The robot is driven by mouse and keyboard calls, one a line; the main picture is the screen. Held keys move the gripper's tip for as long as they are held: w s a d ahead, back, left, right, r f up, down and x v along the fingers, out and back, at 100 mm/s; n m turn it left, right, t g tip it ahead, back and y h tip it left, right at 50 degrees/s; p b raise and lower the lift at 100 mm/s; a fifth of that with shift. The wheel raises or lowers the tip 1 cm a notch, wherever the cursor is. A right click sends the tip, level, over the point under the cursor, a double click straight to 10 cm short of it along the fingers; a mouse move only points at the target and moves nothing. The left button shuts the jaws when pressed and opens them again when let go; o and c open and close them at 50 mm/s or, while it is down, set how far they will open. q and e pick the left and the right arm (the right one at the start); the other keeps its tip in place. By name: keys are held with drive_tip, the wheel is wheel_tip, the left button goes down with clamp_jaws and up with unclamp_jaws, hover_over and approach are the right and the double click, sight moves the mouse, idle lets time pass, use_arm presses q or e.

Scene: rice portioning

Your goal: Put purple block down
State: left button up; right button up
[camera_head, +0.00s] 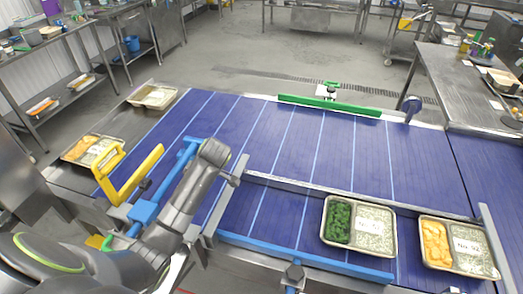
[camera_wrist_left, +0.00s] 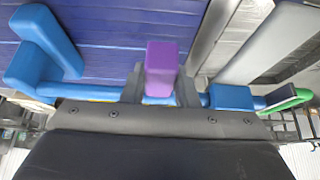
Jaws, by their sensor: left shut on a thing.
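The purple block (camera_wrist_left: 163,60) is upright in the middle of the left wrist view, between the dark fingers of my left gripper (camera_wrist_left: 160,88). The fingers are shut on it. Blue parts stand on both sides of the block there, a bent blue bar (camera_wrist_left: 40,45) on the left and a blue piece (camera_wrist_left: 231,97) on the right. The block's lower end is hidden, and I cannot tell whether it touches anything. In the head view my left arm reaches over the conveyor's near left side, and I cannot make out the block or the fingertips. My right gripper is not in view.
The blue conveyor belt (camera_head: 300,140) is mostly clear. A tray with green food (camera_head: 362,256) and one with orange food (camera_head: 486,270) are at right. Two more trays (camera_head: 153,97) (camera_head: 73,155) sit at left. A yellow frame (camera_head: 145,173) rises beside my arm.

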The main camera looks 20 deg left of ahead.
sight(200, 213)
use_arm(q)
drive_tip(key=shift+f+b, duration=0.35)
drive_tip(key=shift+f, duration=0.05)
drive_tip(key=shift+f+b, duration=0.6)
drive_tip(key=shift+f, duration=0.2)
wheel_tip(200, 213, down, 3)
drive_tip(key=shift+f+p, duration=0.2)
drive_tip(key=shift+p, duration=0.2)
wheel_tip(200, 213, down, 4)
drive_tip(key=shift+r+p, duration=0.25)
drive_tip(key=shift+p, duration=0.05)
drive_tip(key=shift+f, duration=0.35)
drive_tip(key=shift+f, duration=0.1)
drive_tip(key=o, duration=1)
